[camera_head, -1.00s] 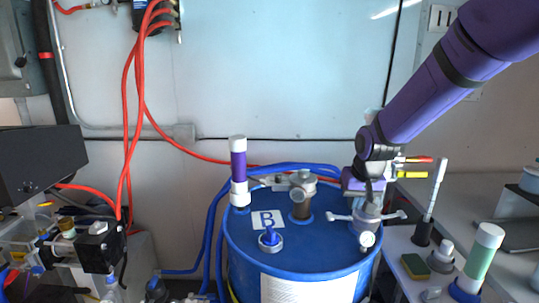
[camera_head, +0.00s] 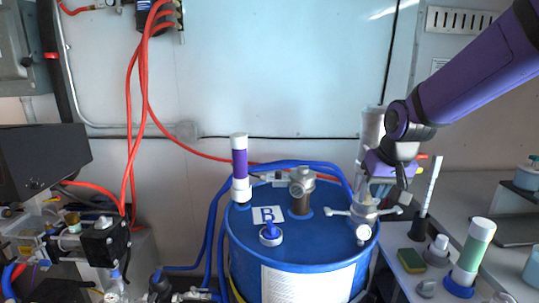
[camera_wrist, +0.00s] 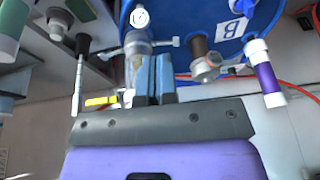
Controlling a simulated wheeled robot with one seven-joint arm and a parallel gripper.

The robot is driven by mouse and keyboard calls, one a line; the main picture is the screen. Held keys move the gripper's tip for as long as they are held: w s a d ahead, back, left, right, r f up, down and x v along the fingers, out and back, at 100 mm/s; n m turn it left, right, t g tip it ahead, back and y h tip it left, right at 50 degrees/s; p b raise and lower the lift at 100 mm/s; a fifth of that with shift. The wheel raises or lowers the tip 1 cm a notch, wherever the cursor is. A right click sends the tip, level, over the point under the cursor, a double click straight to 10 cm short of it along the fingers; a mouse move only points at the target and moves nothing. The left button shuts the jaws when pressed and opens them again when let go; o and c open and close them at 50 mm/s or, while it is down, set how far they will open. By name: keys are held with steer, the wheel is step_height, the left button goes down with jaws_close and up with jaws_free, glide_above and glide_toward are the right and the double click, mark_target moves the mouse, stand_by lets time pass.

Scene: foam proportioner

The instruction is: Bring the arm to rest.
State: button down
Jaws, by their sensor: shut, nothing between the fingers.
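My gripper (camera_head: 378,192) is at the end of my purple arm (camera_head: 470,80), which reaches in from the upper right. It is just above the right rear of the blue drum (camera_head: 310,252), close over a metal valve with a T-handle (camera_head: 365,211). In the wrist view its two blue-grey fingers (camera_wrist: 155,80) are together and hold nothing. The valve shows behind the fingertips there; I cannot tell whether they touch it.
On the drum stand a purple-and-white tube (camera_head: 240,165), a brown-and-grey fitting (camera_head: 301,190) and a blue cap (camera_head: 270,232). The right bench holds a green-and-white tube (camera_head: 474,250), a sponge (camera_head: 411,260) and a white rod (camera_head: 431,185). Red hoses (camera_head: 133,120) hang left.

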steer(key=s+d+r, duration=0.2)
steer(key=s+r, duration=0.1)
steer(key=s, duration=0.5)
steer(key=s+d+r+t, duration=0.1)
steer(key=s+d+r, duration=0.1)
steer(key=s, duration=0.6)
steer(key=s+d+r, duration=0.2)
steer(key=s+r, duration=0.1)
steer(key=s, duration=0.5)
steer(key=shift+s+r+h, duration=0.25)
steer(key=shift+r+h, duration=0.05)
steer(key=shift+r, duration=0.05)
